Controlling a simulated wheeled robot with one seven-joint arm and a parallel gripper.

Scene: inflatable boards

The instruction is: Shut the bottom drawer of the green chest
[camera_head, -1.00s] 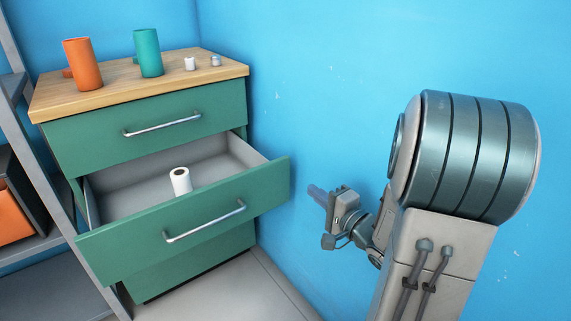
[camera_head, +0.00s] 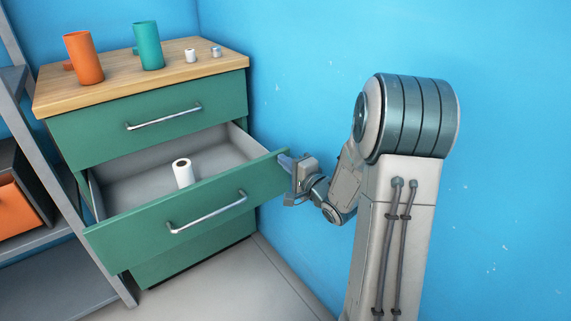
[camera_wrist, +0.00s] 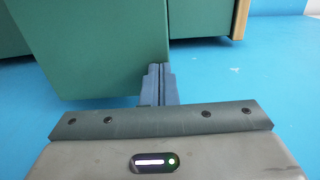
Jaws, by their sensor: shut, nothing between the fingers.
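The green chest (camera_head: 75,135) stands against the blue wall, with a wooden top. Its upper drawer is shut. The drawer (camera_head: 190,215) under that one is pulled well out, its silver handle (camera_head: 207,213) facing front; a white roll (camera_head: 183,173) stands inside. More green front (camera_head: 195,262) shows below it; I cannot tell whether that is another drawer. My gripper (camera_head: 286,162) is shut and empty at the right end of the open drawer's front. In the wrist view its fingers (camera_wrist: 158,84) overlap the edge of a green panel (camera_wrist: 95,60); contact is unclear.
An orange mug (camera_head: 84,58), a teal mug (camera_head: 149,46) and two small white and grey items (camera_head: 191,55) stand on the chest top. A grey shelf (camera_head: 60,170) with an orange-fronted box (camera_head: 18,208) stands at the left. The blue wall is close on the right.

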